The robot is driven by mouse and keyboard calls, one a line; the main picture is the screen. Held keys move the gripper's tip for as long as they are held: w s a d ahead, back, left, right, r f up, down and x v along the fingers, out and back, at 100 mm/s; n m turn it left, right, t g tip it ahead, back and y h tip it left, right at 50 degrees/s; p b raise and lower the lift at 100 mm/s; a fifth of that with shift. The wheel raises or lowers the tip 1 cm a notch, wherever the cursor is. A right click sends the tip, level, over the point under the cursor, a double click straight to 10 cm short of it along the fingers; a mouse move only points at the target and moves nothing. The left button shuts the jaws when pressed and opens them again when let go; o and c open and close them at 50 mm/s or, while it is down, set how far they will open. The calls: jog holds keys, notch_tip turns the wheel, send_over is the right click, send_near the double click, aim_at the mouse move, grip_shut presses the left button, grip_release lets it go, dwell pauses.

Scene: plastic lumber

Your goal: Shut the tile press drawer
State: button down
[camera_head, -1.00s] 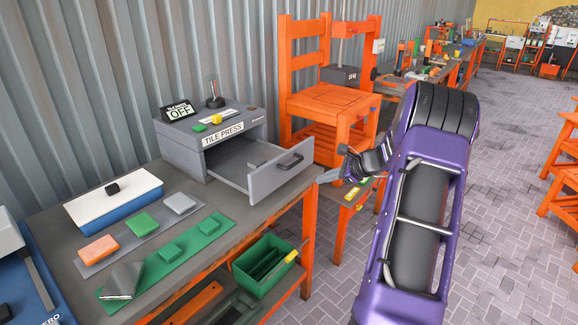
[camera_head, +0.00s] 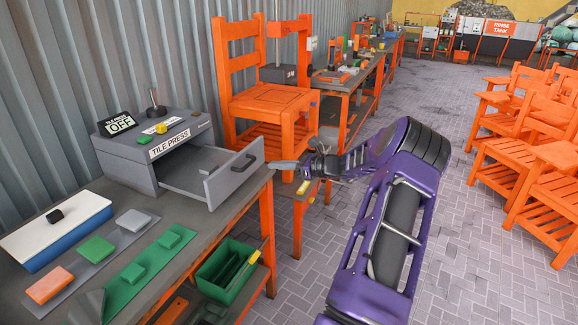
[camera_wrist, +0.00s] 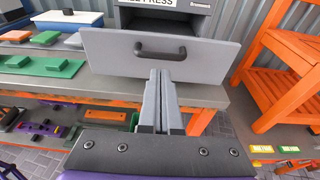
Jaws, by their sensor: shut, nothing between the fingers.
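The tile press (camera_head: 165,140) is a grey box on the workbench, with an "OFF" display on top. Its drawer (camera_head: 235,182) is pulled well out toward the front right, and the inside shows empty. The drawer front, with its dark handle, faces me in the wrist view (camera_wrist: 215,56). The handle (camera_wrist: 160,48) sits at the upper middle of that front. My gripper (camera_head: 275,165) is shut and empty, just in front of the drawer front. In the wrist view its closed fingers (camera_wrist: 159,76) point at the front's lower part, below the handle. I cannot tell whether they touch it.
The workbench (camera_head: 200,235) holds sample tiles on strips and a white-and-blue box (camera_head: 55,228). A green bin (camera_head: 225,275) sits on the lower shelf. An orange chair (camera_head: 265,100) stands behind the press. Open paved floor lies to the right.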

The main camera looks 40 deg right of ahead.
aim_at(250, 164)
jog(key=x, duration=0.7)
jog(key=shift+a, duration=0.1)
jog(key=shift+w, duration=0.1)
